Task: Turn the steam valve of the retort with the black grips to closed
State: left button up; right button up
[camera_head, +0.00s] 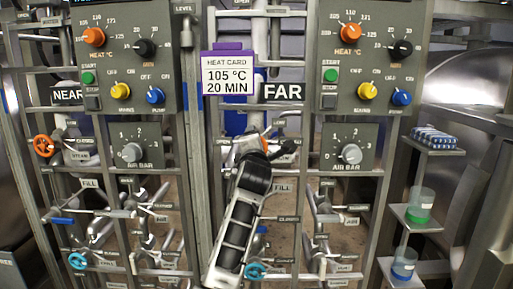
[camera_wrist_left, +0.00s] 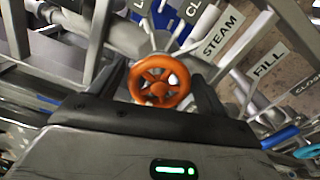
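My left gripper (camera_head: 276,150) is at the FAR panel, in front of its steam valve area, and mostly hides that valve in the head view. In the left wrist view an orange handwheel (camera_wrist_left: 160,81) beside a STEAM label (camera_wrist_left: 224,34) lies between the two black fingertips of the gripper (camera_wrist_left: 158,85). The fingers are apart, with a gap to the rim on each side. Another orange handwheel (camera_head: 44,145) shows at the NEAR panel, uncovered. I cannot make out black grips on either retort. My right gripper is in neither view.
A heat card (camera_head: 228,76) reads 105 °C, 20 MIN. Blue levers (camera_head: 62,220) and teal handwheels (camera_head: 78,261) sit low on the pipework. Shelves at the right hold a blue-and-white pack (camera_head: 434,138), a green-filled cup (camera_head: 419,207) and a blue-filled cup (camera_head: 404,263).

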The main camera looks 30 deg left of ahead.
pick_arm(q)
jog(key=c, duration=0.7)
jog(key=shift+o, duration=0.2)
